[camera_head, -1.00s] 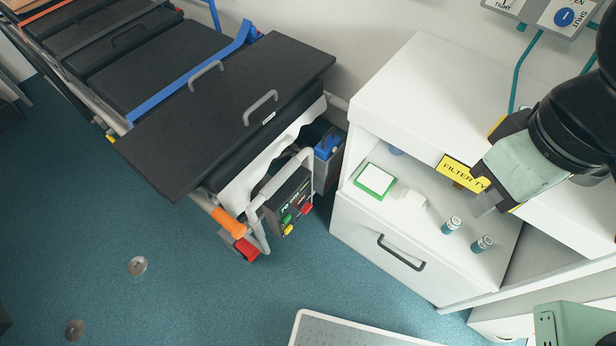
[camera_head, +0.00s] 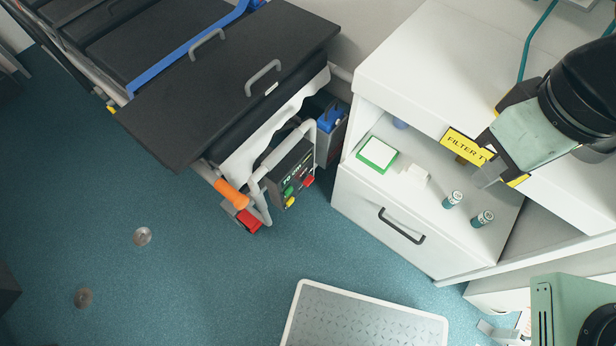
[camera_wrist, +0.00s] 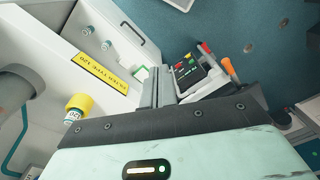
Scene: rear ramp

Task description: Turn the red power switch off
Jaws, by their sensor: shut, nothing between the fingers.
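A dark control box (camera_head: 292,177) hangs on the end frame of the stretcher, with green, yellow and red parts on its face. Its red part (camera_head: 308,181) is at the lower right; I cannot tell its switch position. My gripper (camera_head: 488,178) is shut and empty, in front of the white cabinet at the right, well apart from the box. Its fingers (camera_wrist: 158,88) also show in the wrist view.
The white cabinet (camera_head: 390,225) has an open shelf with a green-edged box (camera_head: 377,154) and two small vials. A yellow label (camera_head: 467,146) is by my gripper. A grey-topped tray (camera_head: 365,322) lies on the floor. Blue floor is free before the stretcher (camera_head: 225,95).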

